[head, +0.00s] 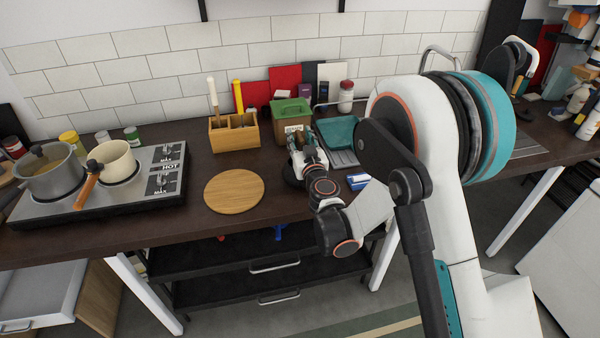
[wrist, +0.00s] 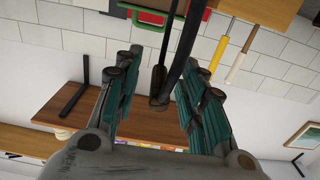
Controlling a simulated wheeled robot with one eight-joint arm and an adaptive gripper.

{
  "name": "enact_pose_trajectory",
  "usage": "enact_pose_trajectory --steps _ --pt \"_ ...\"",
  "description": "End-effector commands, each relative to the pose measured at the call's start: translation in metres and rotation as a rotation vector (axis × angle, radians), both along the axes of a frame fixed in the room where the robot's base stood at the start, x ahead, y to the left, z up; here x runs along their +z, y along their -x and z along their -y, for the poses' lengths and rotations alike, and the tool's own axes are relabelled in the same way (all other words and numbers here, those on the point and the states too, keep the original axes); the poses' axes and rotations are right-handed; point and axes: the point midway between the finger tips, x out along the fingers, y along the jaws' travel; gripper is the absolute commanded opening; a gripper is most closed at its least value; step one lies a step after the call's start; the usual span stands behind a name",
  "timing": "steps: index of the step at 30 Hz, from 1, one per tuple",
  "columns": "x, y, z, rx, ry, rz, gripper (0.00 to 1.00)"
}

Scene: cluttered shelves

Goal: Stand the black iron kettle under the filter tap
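My gripper (head: 297,148) is over the counter, in front of the green-lidded box. In the wrist view its teal-padded fingers (wrist: 160,95) are spread apart. A black bar, likely the handle of the black iron kettle (wrist: 181,60), passes between them, with space visible on both sides. In the head view a dark round form, likely the kettle (head: 291,175), shows beside the gripper; my wrist hides most of it. A grey hooped tap (head: 438,51) rises behind my arm; I cannot tell if it is the filter tap.
A round wooden board (head: 234,191) lies left of the gripper. A wooden utensil holder (head: 233,134) and green-lidded box (head: 292,113) stand behind. A teal tray (head: 338,131) is to the right. The hob (head: 120,195) with two pots is far left.

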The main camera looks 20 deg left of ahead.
Motion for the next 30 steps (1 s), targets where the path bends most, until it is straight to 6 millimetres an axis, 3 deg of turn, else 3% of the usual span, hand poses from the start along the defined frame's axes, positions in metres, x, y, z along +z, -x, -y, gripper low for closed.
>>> enact_pose_trajectory --steps 1,6,22,26,30 --pt "0.0 0.0 0.0 0.0 0.0 0.0 0.38" --pt "0.0 0.0 0.0 0.0 0.0 0.0 0.0" --pt "0.007 0.0 0.0 0.0 0.0 0.0 0.0" --pt "0.025 0.0 0.0 0.0 0.0 0.0 0.0" --pt "0.055 0.0 0.0 0.0 0.0 0.0 0.0"
